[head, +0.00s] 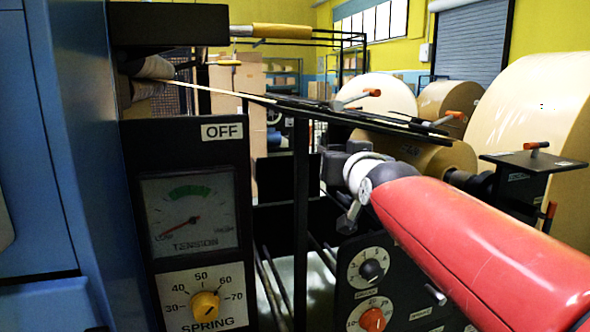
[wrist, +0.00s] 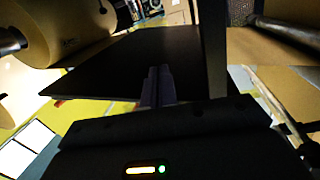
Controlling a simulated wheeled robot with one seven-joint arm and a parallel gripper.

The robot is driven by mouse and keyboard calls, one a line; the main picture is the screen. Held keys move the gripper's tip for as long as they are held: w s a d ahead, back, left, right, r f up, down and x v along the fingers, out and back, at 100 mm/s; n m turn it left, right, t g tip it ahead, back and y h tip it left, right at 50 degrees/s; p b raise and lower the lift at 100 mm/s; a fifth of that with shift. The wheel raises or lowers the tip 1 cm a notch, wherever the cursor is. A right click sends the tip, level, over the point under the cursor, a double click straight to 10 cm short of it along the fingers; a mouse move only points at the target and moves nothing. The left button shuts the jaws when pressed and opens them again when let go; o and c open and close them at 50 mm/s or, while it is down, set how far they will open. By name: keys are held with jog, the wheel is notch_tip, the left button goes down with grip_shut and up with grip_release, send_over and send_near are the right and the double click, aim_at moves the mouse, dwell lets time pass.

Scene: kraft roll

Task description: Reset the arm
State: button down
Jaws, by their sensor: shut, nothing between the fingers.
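My gripper (wrist: 158,72) is shut and empty. Its fingers lie together in the middle of the wrist view, in front of a dark flat plate (wrist: 105,65). In the head view, the red arm reaches in from the lower right and ends near a black upright post (head: 301,180). The fingers are hard to make out there, and I cannot tell whether they touch anything. A yellow-handled lever (head: 283,31) lies level at the top, out of a black box (head: 168,25).
A black panel on the left has an OFF label (head: 222,131), a tension gauge (head: 190,210) reading low and a yellow spring knob (head: 205,305). More knobs (head: 372,270) sit below the arm. Large kraft rolls (head: 530,110) stand at right. Thin black bars (head: 350,115) cross the middle.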

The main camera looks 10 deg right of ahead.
jog(key=s+a+f+g, duration=0.1)
jog(key=s+f+g, duration=0.3)
jog(key=s+f, duration=0.4)
jog(key=s+a+f+n+g+p, duration=0.1)
jog(key=s+a+f+g, duration=0.1)
jog(key=s+f, duration=0.6)
jog(key=s+a+f+g+y+p, duration=0.1)
jog(key=s+a+f+g, duration=0.1)
jog(key=s+f+g, duration=0.3)
jog(key=s+f, duration=0.4)
jog(key=f, duration=0.1)
jog(key=shift+a+f+n+g, duration=0.2)
jog(key=shift+a+n+g, duration=0.05)
jog(key=shift+n+g, duration=0.05)
